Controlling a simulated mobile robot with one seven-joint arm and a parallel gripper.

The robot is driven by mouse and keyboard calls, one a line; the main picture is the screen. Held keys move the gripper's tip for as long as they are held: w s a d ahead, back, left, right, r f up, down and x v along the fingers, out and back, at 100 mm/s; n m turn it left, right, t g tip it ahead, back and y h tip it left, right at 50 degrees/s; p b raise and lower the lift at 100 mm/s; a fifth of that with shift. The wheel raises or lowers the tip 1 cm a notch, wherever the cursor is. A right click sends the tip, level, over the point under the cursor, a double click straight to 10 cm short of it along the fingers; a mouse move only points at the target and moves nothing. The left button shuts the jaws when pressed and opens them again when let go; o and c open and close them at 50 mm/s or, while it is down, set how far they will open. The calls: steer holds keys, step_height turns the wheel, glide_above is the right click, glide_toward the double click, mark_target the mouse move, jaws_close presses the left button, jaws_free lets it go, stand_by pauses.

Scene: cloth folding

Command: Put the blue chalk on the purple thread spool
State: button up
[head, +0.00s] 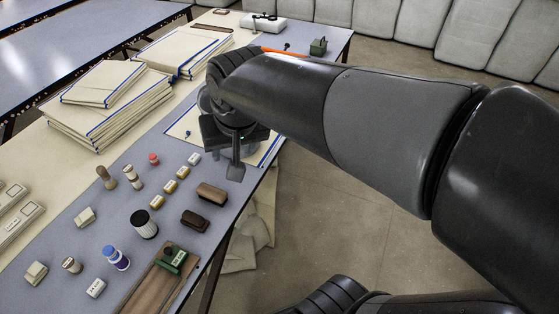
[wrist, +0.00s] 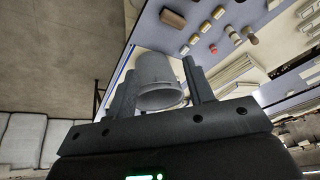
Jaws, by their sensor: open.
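The purple thread spool (head: 120,263) stands upright on the blue-grey tabletop at the lower left of the head view. A blue round piece, apparently the blue chalk (head: 109,251), sits on top of it. My gripper (head: 228,160) is farther back, near the table's right edge, well apart from the spool. In the wrist view my open gripper (wrist: 158,82) has a pale grey cup-like thing (wrist: 158,78) between its fingers. I cannot tell whether they touch it. I cannot make out the spool or the chalk in the wrist view.
A black-and-white spool (head: 144,224), dark brown blocks (head: 195,221), small tan pieces (head: 169,187) and a red spool (head: 153,159) stand around. A wooden tray (head: 150,290) with a green device (head: 174,260) lies at the front edge. Folded cloth stacks (head: 95,110) lie behind.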

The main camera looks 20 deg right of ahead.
steer(key=s+d+t+h, duration=0.1)
steer(key=s+d, duration=0.6)
steer(key=s, duration=0.1)
steer(key=shift+s+d, duration=0.15)
steer(key=shift+d, duration=0.2)
